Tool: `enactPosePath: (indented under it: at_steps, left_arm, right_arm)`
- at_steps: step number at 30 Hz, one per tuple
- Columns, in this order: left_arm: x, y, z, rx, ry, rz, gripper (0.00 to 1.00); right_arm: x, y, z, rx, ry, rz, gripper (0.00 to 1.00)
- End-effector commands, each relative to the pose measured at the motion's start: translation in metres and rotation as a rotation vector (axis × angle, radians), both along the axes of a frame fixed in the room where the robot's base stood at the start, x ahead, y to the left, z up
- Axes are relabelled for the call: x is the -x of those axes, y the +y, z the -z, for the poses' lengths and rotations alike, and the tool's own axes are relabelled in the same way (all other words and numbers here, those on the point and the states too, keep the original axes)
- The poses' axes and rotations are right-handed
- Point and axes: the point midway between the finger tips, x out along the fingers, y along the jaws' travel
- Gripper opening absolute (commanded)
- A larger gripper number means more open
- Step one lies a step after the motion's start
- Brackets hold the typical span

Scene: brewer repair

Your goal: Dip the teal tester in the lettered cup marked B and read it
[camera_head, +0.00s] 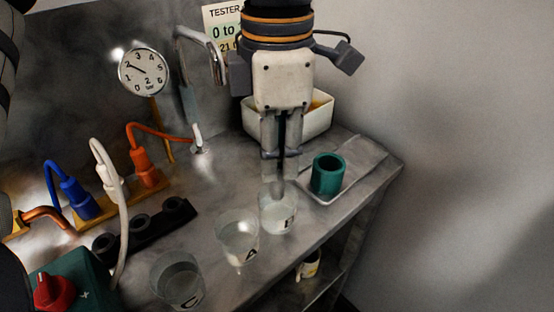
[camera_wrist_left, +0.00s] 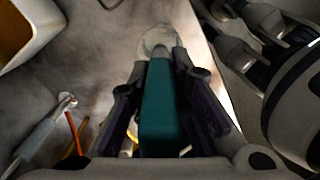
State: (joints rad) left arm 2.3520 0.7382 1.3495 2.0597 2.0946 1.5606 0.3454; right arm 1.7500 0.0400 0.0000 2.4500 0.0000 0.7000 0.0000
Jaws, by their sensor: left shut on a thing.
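My left gripper (camera_head: 281,155) points down over the bench, shut on the teal tester (camera_wrist_left: 163,108). The tester's teal body fills the space between the fingers in the wrist view. In the head view the fingers mostly hide it. Its grey tip (camera_head: 278,187) is at the mouth of the clear cup marked B (camera_head: 279,214). I cannot tell whether the tip touches the liquid. No reading shows. The cup also shows in the wrist view (camera_wrist_left: 157,38). Pale and dark parts of mine at the wrist view's right may include my right gripper; its jaws are unclear.
Clear cups A (camera_head: 238,238) and C (camera_head: 177,282) stand to the left. A teal holder (camera_head: 328,175) stands on a small tray (camera_head: 325,198) at right. A white bin (camera_head: 318,122) and tap (camera_head: 187,85) are behind. The bench's front edge is close to cup B.

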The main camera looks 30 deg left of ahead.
Motion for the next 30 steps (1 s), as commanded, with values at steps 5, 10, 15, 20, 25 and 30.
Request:
enactPosePath:
  at_steps: [5,10,15,20,25,30]
  left_arm:
    - [0.000,0.000,-0.012,0.001,-0.002,0.000,0.00]
    - [0.000,0.000,-0.023,0.001,-0.003,-0.002,0.00]
    - [0.000,0.000,-0.034,0.000,-0.003,-0.001,0.00]
    - [0.000,0.000,-0.042,0.001,-0.001,0.000,0.00]
    - [0.000,0.000,-0.043,0.001,-0.001,0.000,0.00]
    - [0.000,0.000,-0.043,0.001,-0.001,0.000,0.00]
  right_arm:
    - [0.000,0.000,0.000,0.000,0.000,0.000,0.63]
    - [0.000,0.000,0.000,0.000,0.000,0.000,0.63]
    - [0.000,0.000,0.000,0.000,0.000,0.000,0.63]
    - [0.000,0.000,0.000,0.000,0.000,0.000,0.63]
    - [0.000,0.000,0.000,0.000,0.000,0.000,0.63]
    - [0.000,0.000,0.000,0.000,0.000,0.000,0.63]
